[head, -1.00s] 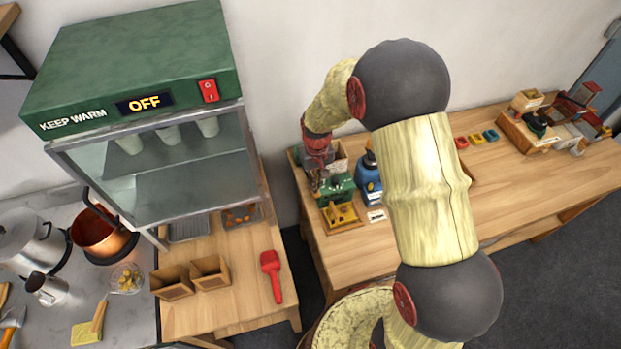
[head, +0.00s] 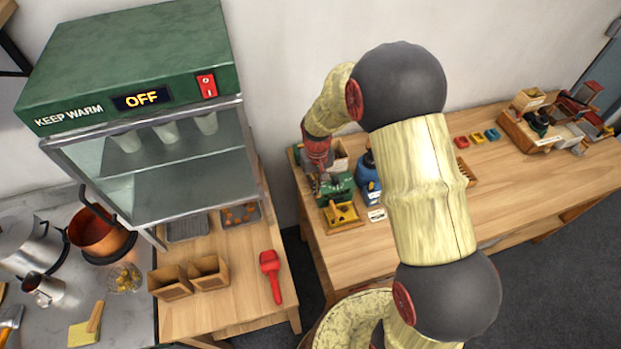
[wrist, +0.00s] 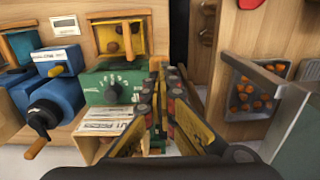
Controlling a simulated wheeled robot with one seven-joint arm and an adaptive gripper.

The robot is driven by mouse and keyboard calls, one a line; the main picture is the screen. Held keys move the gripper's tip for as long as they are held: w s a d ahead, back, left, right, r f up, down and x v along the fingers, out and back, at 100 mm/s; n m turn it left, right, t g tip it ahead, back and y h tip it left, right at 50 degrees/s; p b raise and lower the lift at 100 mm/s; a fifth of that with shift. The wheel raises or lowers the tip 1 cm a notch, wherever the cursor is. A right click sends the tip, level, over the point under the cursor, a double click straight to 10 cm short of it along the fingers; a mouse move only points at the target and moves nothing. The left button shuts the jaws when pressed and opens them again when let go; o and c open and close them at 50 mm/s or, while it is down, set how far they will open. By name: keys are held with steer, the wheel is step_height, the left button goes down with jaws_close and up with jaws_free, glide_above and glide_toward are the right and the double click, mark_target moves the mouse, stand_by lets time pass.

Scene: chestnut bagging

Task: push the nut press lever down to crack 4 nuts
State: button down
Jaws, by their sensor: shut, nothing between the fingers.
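The green nut press (head: 338,189) with a black dial stands at the left end of the long wooden table. It also shows in the wrist view (wrist: 95,84). A yellow tray (wrist: 131,49) with a few brown nuts sits against its front; the head view shows this tray (head: 342,214) too. My gripper (wrist: 163,85) is shut and empty, its fingers at the side of the press, overlapping its edge in the wrist view. I cannot tell whether they touch it. The press lever is not clearly visible; the fingers hide part of that side.
A blue device (wrist: 52,97) stands close beside the press. The green warming cabinet (head: 140,60), reading OFF, stands on another table left of a gap. A red scoop (head: 271,275) and two wooden boxes lie before it. The long table's middle is mostly clear.

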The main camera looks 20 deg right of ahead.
steer(key=shift+f+b, duration=0.65)
steer(key=shift+f, duration=0.45)
steer(key=shift+s+f, duration=0.1)
steer(key=shift+f, duration=0.05)
steer(key=shift+s+f+b, duration=0.15)
steer(key=shift+f+b, duration=0.55)
steer(key=shift+f, duration=0.3)
steer(key=shift+s+f+b, duration=0.2)
steer(key=shift+f+b, duration=0.5)
steer(key=shift+f, duration=0.5)
steer(key=shift+w+r+p, duration=0.15)
steer(key=shift+r+p, duration=0.7)
steer(key=shift+r, duration=0.7)
steer(key=shift+w+r+p, duration=0.15)
steer(key=shift+r+p, duration=0.75)
steer(key=shift+r, duration=0.6)
steer(key=shift+w+r+p, duration=0.15)
steer(key=shift+r+p, duration=0.7)
steer(key=shift+r, duration=0.7)
